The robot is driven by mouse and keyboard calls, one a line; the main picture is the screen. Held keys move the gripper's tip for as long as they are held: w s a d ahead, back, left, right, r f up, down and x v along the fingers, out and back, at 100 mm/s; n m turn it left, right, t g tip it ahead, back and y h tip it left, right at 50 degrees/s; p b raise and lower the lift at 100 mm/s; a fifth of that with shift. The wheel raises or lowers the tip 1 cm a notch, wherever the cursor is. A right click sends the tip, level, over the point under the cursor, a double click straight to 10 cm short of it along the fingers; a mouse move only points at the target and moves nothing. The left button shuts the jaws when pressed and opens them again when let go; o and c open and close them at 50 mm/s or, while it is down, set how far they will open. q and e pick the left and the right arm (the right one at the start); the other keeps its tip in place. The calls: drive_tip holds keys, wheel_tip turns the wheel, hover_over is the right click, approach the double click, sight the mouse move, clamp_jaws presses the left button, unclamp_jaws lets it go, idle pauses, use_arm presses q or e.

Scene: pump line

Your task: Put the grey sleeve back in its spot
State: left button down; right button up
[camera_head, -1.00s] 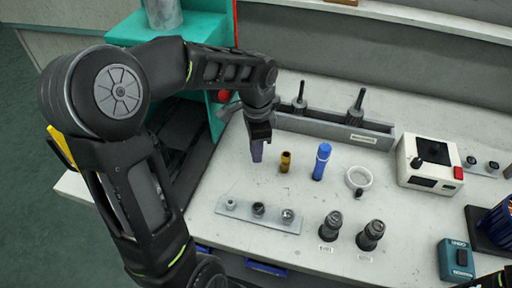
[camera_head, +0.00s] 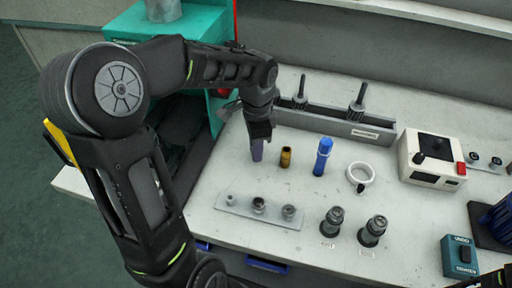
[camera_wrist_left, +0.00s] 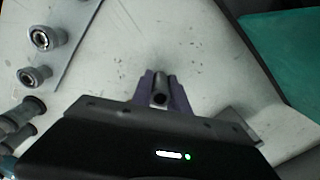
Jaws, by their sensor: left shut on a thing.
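My left gripper (camera_head: 258,148) points down over the left part of the white bench, with purple fingers. It is shut on a small grey sleeve, a hollow tube whose open end shows between the fingers in the left wrist view (camera_wrist_left: 160,92). In the head view the fingers mostly hide the sleeve. A flat grey plate (camera_head: 238,211) with three small fittings lies nearer the bench's front edge, apart from the gripper. It also shows at the upper left of the left wrist view (camera_wrist_left: 82,45). My right gripper is not in view.
A brass piece (camera_head: 286,157), a blue cylinder (camera_head: 322,157) and a white ring (camera_head: 371,174) stand right of the gripper. A grey rack (camera_head: 325,127) is behind. Two dark fittings (camera_head: 332,221) stand at the front. A white box (camera_head: 418,174) is at the right.

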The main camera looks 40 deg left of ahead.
use_arm(q)
drive_tip(key=shift+f, duration=0.4)
drive_tip(key=c, duration=1.2)
unclamp_jaws()
drive_tip(key=shift+o, duration=0.6)
drive_tip(key=shift+o, duration=0.7)
wheel_tip(320, 180, up, 6)
drive_tip(key=p, duration=0.4)
drive_tip(key=shift+r+p, duration=0.1)
drive_tip(key=shift+p, duration=0.3)
